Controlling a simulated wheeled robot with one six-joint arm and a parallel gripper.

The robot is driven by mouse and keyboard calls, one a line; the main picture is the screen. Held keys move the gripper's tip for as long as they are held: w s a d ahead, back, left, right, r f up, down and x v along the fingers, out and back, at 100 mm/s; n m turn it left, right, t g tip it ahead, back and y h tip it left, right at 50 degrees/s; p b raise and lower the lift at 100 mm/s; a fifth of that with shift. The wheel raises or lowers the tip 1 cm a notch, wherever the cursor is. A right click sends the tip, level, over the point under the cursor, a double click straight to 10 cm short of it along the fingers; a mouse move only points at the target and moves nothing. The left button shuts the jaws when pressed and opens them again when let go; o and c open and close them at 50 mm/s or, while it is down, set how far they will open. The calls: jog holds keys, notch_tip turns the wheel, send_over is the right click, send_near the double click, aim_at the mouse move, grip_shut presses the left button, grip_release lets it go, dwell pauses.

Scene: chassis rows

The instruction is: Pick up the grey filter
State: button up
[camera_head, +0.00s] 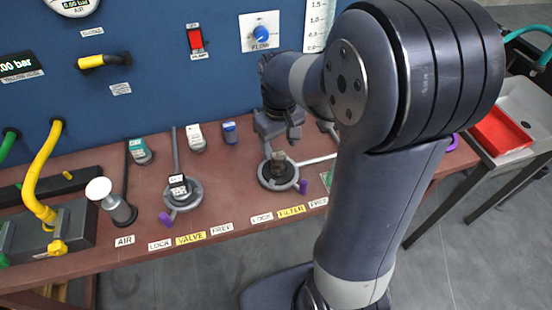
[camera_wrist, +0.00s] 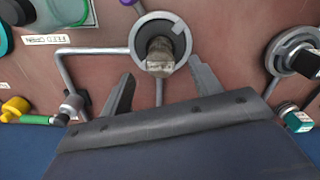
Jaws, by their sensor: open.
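The grey filter (camera_head: 279,167) is a small grey-brown piece standing in a round dark holder (camera_head: 267,182) on the reddish bench, behind the yellow FILTER label. In the wrist view the filter (camera_wrist: 159,57) sits inside the holder's pale ring (camera_wrist: 137,38) near the top centre. My gripper (camera_head: 281,136) is just behind and above the filter in the head view. In the wrist view my gripper (camera_wrist: 163,84) has its two fingers spread wide, one to each side below the filter, with nothing between them. I cannot tell the exact height gap.
A similar holder with a valve (camera_head: 179,187) stands to the left. A purple knob (camera_head: 303,187) sits beside the filter's holder, and pale pipes run over the bench. Small labelled blocks stand near the blue panel (camera_head: 160,80). A red tray (camera_head: 500,133) is at the right. My arm hides part of the bench.

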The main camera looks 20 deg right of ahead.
aim_at(279, 154)
notch_tip(279, 154, down, 7)
jog(key=shift+w+r, duration=0.15)
dwell(0.4)
jog(key=c, duration=1.1)
